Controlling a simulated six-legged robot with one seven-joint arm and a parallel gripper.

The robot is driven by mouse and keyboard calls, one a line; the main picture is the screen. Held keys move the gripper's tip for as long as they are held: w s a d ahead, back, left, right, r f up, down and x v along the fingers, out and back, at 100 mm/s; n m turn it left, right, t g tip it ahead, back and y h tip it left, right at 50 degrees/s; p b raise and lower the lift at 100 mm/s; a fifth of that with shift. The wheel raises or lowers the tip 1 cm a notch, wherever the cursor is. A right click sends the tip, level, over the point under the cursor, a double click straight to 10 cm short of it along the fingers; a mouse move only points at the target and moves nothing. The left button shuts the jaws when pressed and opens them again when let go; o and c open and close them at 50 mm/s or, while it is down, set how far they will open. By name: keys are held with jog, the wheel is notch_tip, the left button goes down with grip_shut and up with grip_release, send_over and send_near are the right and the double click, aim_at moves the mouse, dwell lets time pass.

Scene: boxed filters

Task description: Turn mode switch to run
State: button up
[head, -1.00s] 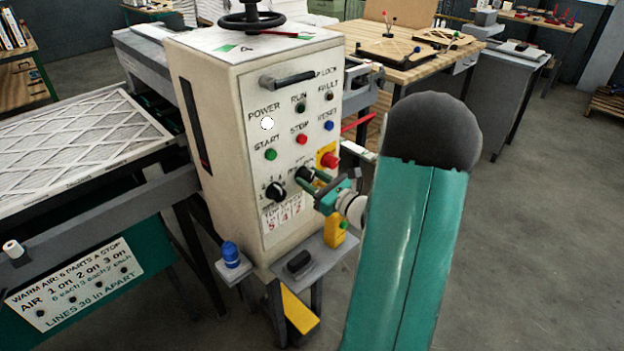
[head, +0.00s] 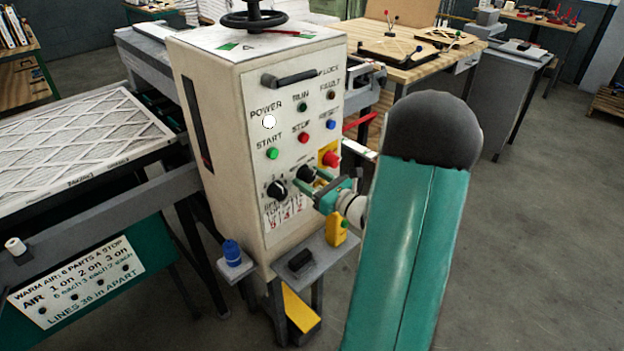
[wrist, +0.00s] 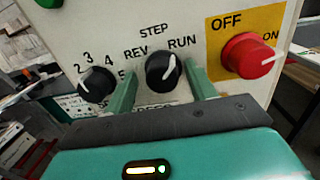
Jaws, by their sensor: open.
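The mode switch is a black knob (wrist: 163,72) with a white pointer line, in the middle of the wrist view. REV, STEP and RUN are printed around it. Its pointer tilts right of STEP, toward RUN; I cannot tell if it is fully there. My gripper (wrist: 160,88) is open, one green finger on each side of the knob; I cannot tell whether either finger touches it. In the head view the mode knob (head: 306,173) is on the cream panel's lower part, with my gripper (head: 314,184) at it.
A black numbered knob (wrist: 96,84) is just left of my left finger. A red OFF/ON knob (wrist: 248,56) on a yellow plate is close on the right. A grey shelf (head: 328,254) with a yellow box (head: 336,231) juts out below the gripper.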

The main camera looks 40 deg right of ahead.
jog(key=shift+s+d, duration=0.15)
jog(key=shift+s, duration=0.1)
jog(key=s+d, duration=0.1)
jog(key=s, duration=1.2)
jog(key=shift+s+f, duration=0.15)
jog(key=shift+f, duration=0.25)
